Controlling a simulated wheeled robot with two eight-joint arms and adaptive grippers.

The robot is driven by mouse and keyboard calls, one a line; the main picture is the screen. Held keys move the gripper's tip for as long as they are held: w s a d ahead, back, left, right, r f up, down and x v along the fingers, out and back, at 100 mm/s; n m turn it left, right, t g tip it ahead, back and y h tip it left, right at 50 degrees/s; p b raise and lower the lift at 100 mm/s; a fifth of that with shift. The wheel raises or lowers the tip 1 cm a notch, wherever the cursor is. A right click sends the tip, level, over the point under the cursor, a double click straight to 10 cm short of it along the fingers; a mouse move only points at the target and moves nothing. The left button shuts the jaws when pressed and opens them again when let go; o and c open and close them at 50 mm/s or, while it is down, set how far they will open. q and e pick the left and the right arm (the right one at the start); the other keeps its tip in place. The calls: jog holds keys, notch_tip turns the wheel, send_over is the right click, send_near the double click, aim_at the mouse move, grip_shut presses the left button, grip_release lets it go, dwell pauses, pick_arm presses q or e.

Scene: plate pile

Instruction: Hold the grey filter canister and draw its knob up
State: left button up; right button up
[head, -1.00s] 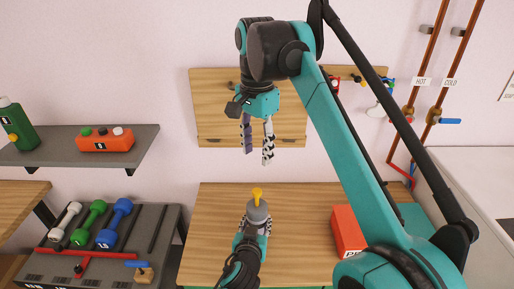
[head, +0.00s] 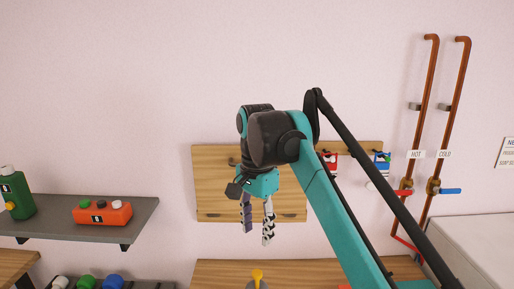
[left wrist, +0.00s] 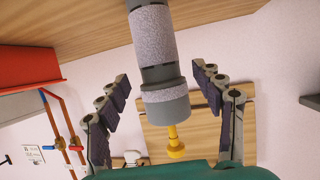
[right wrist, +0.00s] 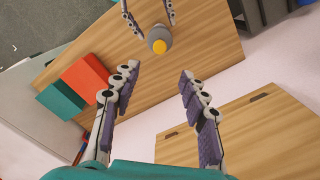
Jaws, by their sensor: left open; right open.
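The grey filter canister (head: 255,285) shows only its top at the lower edge of the head view, with its yellow knob (head: 257,274) sticking up. In the left wrist view the canister (left wrist: 153,38) appears inverted, its knob (left wrist: 176,142) toward the bottom. My left gripper (left wrist: 160,78) is open, its fingers on either side of the canister; its fingertips also show beside the canister (right wrist: 160,33) in the right wrist view. My right gripper (head: 257,236) is open and empty, pointing down above the knob (right wrist: 159,46) with a clear gap.
A wooden board (head: 212,180) hangs on the wall behind my right gripper. The wooden worktop (head: 220,272) lies below. Red and green boxes (right wrist: 85,72) lie on the worktop in the right wrist view. Copper pipes (head: 428,100) run up the right wall; a grey shelf (head: 60,218) is at left.

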pick_arm(q)
jog(key=v, duration=0.8)
jog(key=s+a+f+n+g+y, duration=0.1)
jog(key=s+a+f+g, duration=0.1)
jog(key=a, duration=0.6)
jog(key=s+a+f+g+y, duration=0.1)
jog(key=a+g, duration=0.3)
jog(key=a, duration=0.4)
jog(key=shift+s+f+n, duration=0.35)
jog(key=shift+s+n, duration=0.05)
jog(key=shift+s, duration=0.45)
pick_arm(e)
jog(key=s+d+f+n+t, duration=0.2)
jog(key=s+d+f, duration=0.3)
jog(key=f, duration=0.3)
jog(key=s+d+f+n+t, duration=0.2)
jog(key=s+d+f+n, duration=0.2)
jog(key=d+f, duration=0.3)
jog(key=s+d+f+n+t, duration=0.3)
jog(key=s+d+f, duration=0.2)
jog(key=f, duration=0.6)
jog(key=shift+s+d, duration=0.4)
jog(key=shift+s, duration=0.6)
